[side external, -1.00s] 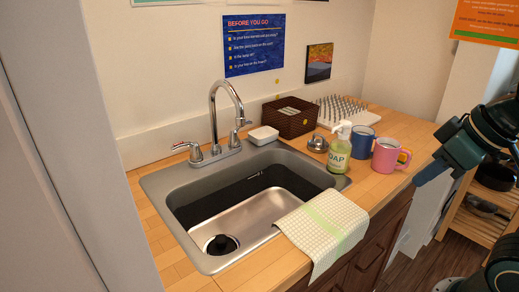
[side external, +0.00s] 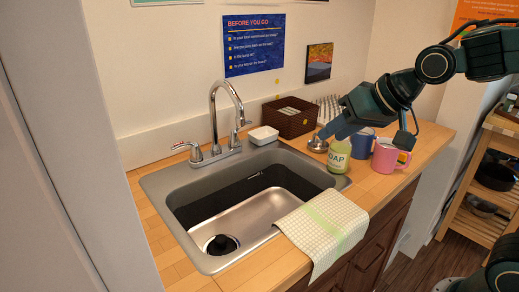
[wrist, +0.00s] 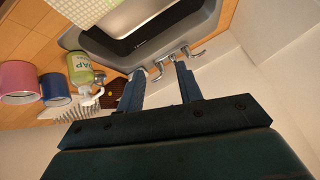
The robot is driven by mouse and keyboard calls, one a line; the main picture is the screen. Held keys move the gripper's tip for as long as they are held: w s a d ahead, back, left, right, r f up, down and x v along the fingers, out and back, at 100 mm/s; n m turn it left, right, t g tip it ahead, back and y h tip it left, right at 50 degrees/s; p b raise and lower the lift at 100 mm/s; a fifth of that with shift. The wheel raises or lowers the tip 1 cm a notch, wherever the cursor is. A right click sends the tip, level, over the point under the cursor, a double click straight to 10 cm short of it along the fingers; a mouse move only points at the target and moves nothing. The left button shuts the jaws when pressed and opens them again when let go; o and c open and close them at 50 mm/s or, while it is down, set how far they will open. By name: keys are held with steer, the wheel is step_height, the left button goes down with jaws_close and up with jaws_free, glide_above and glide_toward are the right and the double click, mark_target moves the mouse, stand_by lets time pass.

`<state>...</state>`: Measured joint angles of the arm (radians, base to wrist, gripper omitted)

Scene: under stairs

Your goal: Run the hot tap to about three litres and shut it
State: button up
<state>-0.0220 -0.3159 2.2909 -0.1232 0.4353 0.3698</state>
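The chrome tap (side external: 213,112) stands at the back of the sink, with a curved spout. Its left handle (side external: 188,148) carries a red mark; the right handle (side external: 242,122) is at the other side. No water shows from the spout. The steel sink basin (side external: 265,212) looks empty, with a dark drain (side external: 221,244). My gripper (side external: 325,134) is in the air above the counter by the soap bottle, right of the tap and apart from it. In the wrist view my gripper (wrist: 158,80) has its two fingers apart with nothing held; the red-marked handle (wrist: 197,52) shows beyond them.
The soap bottle (side external: 339,155), blue mug (side external: 361,143) and pink mug (side external: 386,157) stand on the counter below my arm. A brown basket (side external: 289,118), white soap dish (side external: 263,135) and drying rack are behind. A cloth (side external: 322,228) hangs over the front edge. Space above the basin is clear.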

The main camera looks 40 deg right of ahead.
steer(key=w+a+f+m+t+y, duration=0.1)
steer(key=w+a+m+t+y, duration=0.2)
steer(key=w, duration=0.9)
steer(key=m+t+y, duration=0.2)
steer(key=m+t, duration=0.2)
steer(key=m, duration=0.5)
glide_toward(180, 147)
steer(key=v, duration=0.3)
steer(key=shift+r, duration=0.25)
steer(key=shift+w+a, duration=0.1)
steer(key=shift+w, duration=0.05)
steer(key=shift+f+x, duration=0.15)
steer(key=shift+x, duration=3.2)
steer(key=shift+f+x, duration=0.15)
steer(key=shift+x, duration=3.25)
steer(key=shift+c, duration=0.5)
jaws_close()
